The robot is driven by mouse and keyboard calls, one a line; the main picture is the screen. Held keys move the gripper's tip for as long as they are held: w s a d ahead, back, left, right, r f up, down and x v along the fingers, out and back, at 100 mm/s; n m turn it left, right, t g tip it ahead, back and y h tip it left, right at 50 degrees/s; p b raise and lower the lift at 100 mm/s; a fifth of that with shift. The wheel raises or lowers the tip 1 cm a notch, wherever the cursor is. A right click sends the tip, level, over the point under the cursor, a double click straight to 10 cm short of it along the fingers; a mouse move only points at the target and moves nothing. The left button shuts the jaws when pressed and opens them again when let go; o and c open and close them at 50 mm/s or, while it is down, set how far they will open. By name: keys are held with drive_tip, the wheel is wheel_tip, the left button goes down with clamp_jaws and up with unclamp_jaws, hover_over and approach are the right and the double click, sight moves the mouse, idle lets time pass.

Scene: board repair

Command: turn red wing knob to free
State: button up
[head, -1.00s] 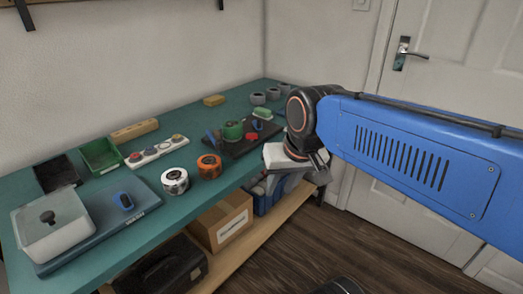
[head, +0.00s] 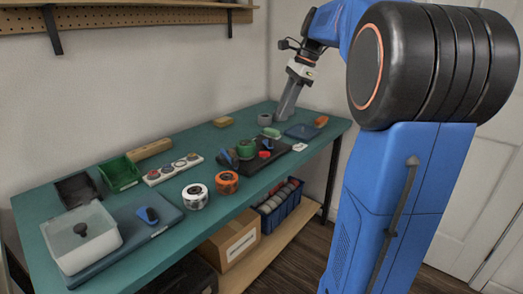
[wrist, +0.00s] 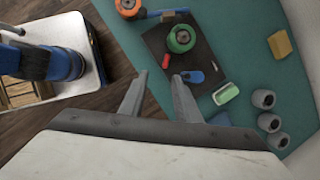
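The red wing knob (head: 265,154) sits on a dark board (head: 252,168) on the teal table, near a green round part and blue pieces. It also shows in the wrist view (wrist: 193,63), small and partly beside the green part. My gripper (head: 284,112) hangs fingers-down over the far end of the table, beyond the dark board. In the wrist view, my gripper's two fingers (wrist: 160,76) are apart with nothing between them. The knob appears just beyond the right fingertip there, and no contact shows.
An orange tape roll (head: 227,182) and a white one (head: 195,196) stand toward the near side. Grey rolls (wrist: 270,122), a green piece (wrist: 226,93) and a yellow block (wrist: 280,44) lie around the board. Wall and door bound the table's far end.

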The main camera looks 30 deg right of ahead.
sight(264, 152)
drive_tip(key=shift+m, duration=0.8)
drive_tip(key=x, duration=0.5)
drive_tip(key=w+d+x, duration=0.1)
drive_tip(key=x, duration=1)
drive_tip(key=shift+w+d+f, duration=0.1)
drive_tip(key=shift+w+f, duration=0.1)
drive_tip(key=shift+w, duration=0.1)
drive_tip(key=shift+c, duration=0.6)
clamp_jaws()
